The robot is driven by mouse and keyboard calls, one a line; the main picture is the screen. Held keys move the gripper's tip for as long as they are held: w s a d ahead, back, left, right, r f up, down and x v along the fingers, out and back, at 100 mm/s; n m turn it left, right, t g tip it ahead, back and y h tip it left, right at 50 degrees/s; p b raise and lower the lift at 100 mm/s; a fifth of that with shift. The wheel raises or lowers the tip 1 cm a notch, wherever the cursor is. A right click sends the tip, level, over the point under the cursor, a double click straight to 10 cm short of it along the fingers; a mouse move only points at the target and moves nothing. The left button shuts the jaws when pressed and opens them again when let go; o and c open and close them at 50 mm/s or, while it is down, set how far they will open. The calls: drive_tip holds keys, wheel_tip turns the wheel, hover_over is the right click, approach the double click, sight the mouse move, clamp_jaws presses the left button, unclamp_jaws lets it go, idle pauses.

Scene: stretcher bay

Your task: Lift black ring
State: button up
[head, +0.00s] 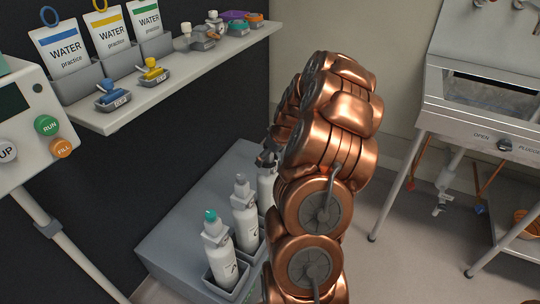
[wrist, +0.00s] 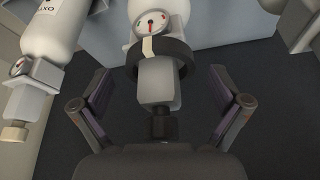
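In the wrist view, a black ring (wrist: 186,54) with a pale stripe sits around the upper part of a white bottle (wrist: 146,8), just by its round gauge with a red needle. A grey block-shaped valve and a dark knob extend from the ring toward my gripper (wrist: 160,84). My gripper is open, with one finger on each side of the valve and clear space on both sides. In the head view, my gripper (head: 267,156) is mostly hidden behind my copper arm, above the partly hidden third bottle (head: 266,187). The ring cannot be made out there.
Two more white bottles, one teal-topped (head: 219,252) and one grey-topped (head: 244,215), stand in the grey rack (head: 178,226). A neighbouring bottle (wrist: 45,30) is close on the left in the wrist view. A shelf (head: 200,62) with water pouches and valves overhangs at left; a metal sink stand (head: 480,125) is at right.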

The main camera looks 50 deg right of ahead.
drive_tip(key=c, duration=1.4)
drive_tip(key=shift+o, duration=0.2)
drive_tip(key=shift+r+p, duration=0.4)
drive_tip(key=shift+r, duration=4)
